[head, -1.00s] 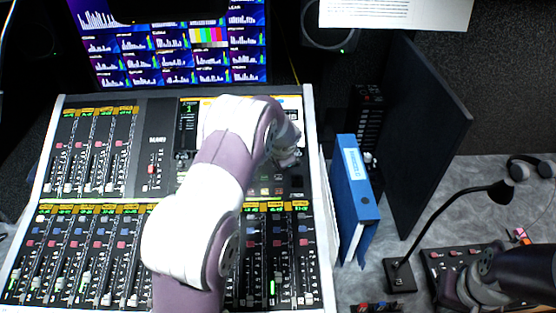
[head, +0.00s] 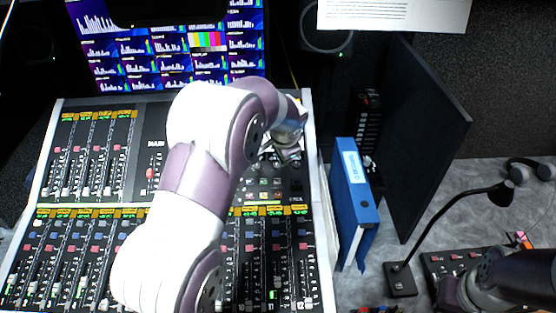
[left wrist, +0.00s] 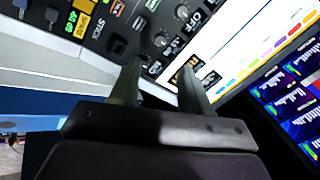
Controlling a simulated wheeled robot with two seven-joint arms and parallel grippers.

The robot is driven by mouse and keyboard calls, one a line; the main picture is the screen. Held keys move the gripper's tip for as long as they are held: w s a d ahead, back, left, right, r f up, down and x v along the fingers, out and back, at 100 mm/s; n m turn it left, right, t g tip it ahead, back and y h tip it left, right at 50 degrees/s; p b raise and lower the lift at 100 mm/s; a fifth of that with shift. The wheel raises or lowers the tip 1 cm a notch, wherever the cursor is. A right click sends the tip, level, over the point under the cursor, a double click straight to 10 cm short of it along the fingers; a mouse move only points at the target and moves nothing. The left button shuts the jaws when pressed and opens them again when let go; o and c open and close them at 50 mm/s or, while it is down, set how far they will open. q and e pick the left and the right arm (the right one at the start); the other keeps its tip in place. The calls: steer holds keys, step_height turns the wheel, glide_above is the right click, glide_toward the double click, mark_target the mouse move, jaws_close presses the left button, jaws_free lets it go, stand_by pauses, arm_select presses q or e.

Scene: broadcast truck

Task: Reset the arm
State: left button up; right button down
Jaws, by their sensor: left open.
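My left arm reaches across the mixing console (head: 45,190), and its left gripper (head: 287,152) is over the console's upper right part. In the left wrist view the two fingers of the left gripper (left wrist: 158,88) are apart with nothing between them, near knobs and the lower edge of a bright touchscreen (left wrist: 262,45). My right arm shows at the lower right of the head view, beside a small red-button panel; its fingertips are not in view.
A blue binder (head: 352,205) stands right of the console beside a dark upright panel (head: 425,140). A gooseneck lamp (head: 445,222) stands on the grey desk, with headphones (head: 530,168) behind. Monitors (head: 165,50) rise behind the console.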

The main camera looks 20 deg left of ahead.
arm_select(q)
steer(key=shift+v, duration=0.95)
steer(key=s+d+f+n+g+h, duration=0.1)
steer(key=s+d+f+n, duration=0.1)
steer(key=s, duration=0.9)
steer(key=s+d+f+n+g+h, duration=0.2)
steer(key=s+d+n, duration=0.2)
steer(key=s, duration=0.8)
steer(key=shift+s+d+f+n, duration=0.2)
steer(key=shift+s+d+n, duration=0.15)
steer(key=shift+n, duration=0.25)
steer(key=shift+w, duration=0.1)
